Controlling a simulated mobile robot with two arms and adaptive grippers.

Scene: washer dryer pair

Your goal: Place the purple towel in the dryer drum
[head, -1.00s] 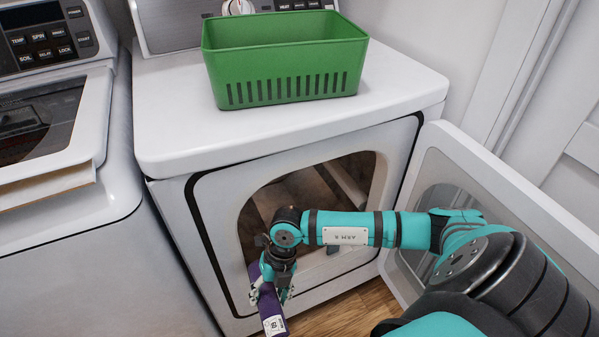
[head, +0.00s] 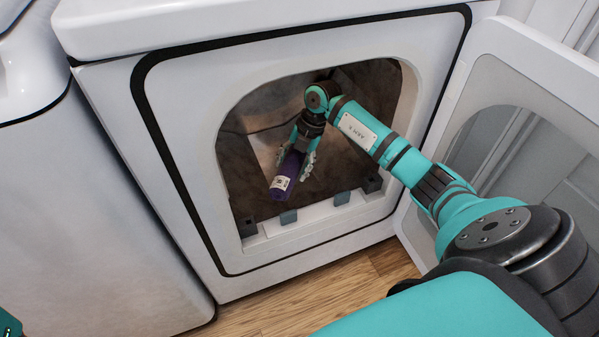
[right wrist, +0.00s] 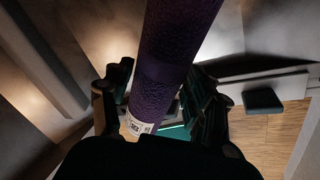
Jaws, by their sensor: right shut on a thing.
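The purple towel (head: 284,182) is a rolled bundle with a white tag, and it also shows in the right wrist view (right wrist: 170,65). My right gripper (head: 293,161) is shut on it, with a finger on each side (right wrist: 160,108). Towel and gripper show within the round-topped opening of the dryer drum (head: 250,118), above the lower sill. The towel is tilted, its tagged end pointing down toward the front. I see no contact between towel and drum floor. Only a teal bit of my own body shows at the lower left; the left gripper is out of view.
The dryer door (head: 520,75) stands open at the right, beside my right arm. The opening's sill (head: 325,222) has dark blocks along it. The washer (head: 85,200) stands to the left. The wooden floor (head: 300,295) in front is clear.

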